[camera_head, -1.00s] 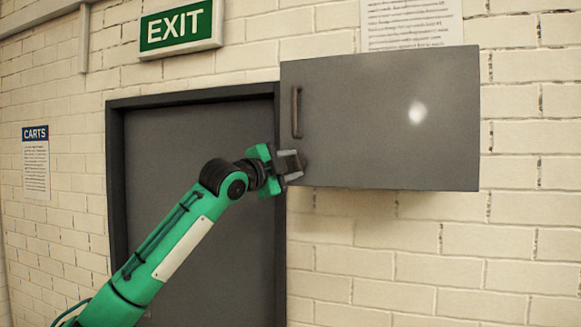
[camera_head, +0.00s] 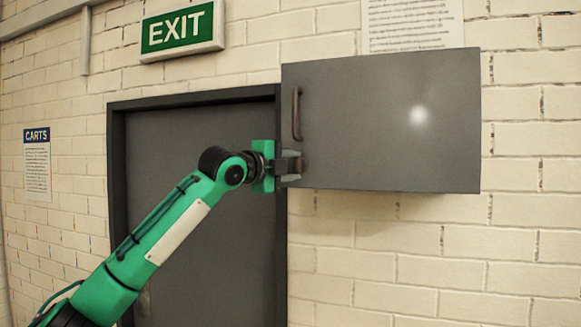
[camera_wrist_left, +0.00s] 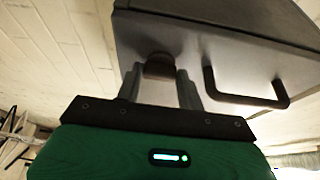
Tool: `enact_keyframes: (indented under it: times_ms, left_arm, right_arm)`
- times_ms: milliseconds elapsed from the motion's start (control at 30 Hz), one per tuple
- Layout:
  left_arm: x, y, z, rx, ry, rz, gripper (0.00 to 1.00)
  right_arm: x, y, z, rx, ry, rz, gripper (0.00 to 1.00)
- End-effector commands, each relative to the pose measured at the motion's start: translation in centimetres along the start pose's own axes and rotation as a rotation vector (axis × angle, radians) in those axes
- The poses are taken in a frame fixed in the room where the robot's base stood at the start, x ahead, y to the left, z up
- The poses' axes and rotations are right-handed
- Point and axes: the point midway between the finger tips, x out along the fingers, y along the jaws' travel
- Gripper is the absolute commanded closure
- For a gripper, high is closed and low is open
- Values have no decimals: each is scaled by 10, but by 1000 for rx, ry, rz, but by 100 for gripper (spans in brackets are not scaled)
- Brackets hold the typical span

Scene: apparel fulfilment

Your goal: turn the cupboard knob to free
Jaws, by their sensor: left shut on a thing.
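The grey wall cupboard (camera_head: 390,125) has its door closed flush, as far as I can see. Its dark knob (camera_wrist_left: 159,66) sits at the door's lower left corner, below the bar handle (camera_head: 296,113). My left gripper (camera_head: 297,165) is at that corner, shut on the knob with one finger on each side of it. In the head view the fingers largely hide the knob, and its turn angle cannot be read. In the left wrist view the bar handle (camera_wrist_left: 247,101) is right of the fingers, apart from them. My right gripper is not in view.
A dark grey door (camera_head: 190,180) in a black frame stands behind my left arm. A green EXIT sign (camera_head: 178,31) hangs above it. A printed notice (camera_head: 412,25) is above the cupboard, and a CARTS sign (camera_head: 37,160) is at the left. The wall below the cupboard is clear.

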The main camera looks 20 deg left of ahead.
Motion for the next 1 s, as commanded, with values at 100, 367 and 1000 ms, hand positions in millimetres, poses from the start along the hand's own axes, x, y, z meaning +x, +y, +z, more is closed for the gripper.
enact_keyframes:
  times_ms: [100,367,1000]
  left_arm:
    - [0,1,0,2,1,2,85]
    - [0,1,0,1,0,1,40]
    - [-71,6,0,2,-1,-4,40]
  right_arm:
    - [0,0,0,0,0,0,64]
    - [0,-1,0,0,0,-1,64]
    - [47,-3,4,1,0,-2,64]
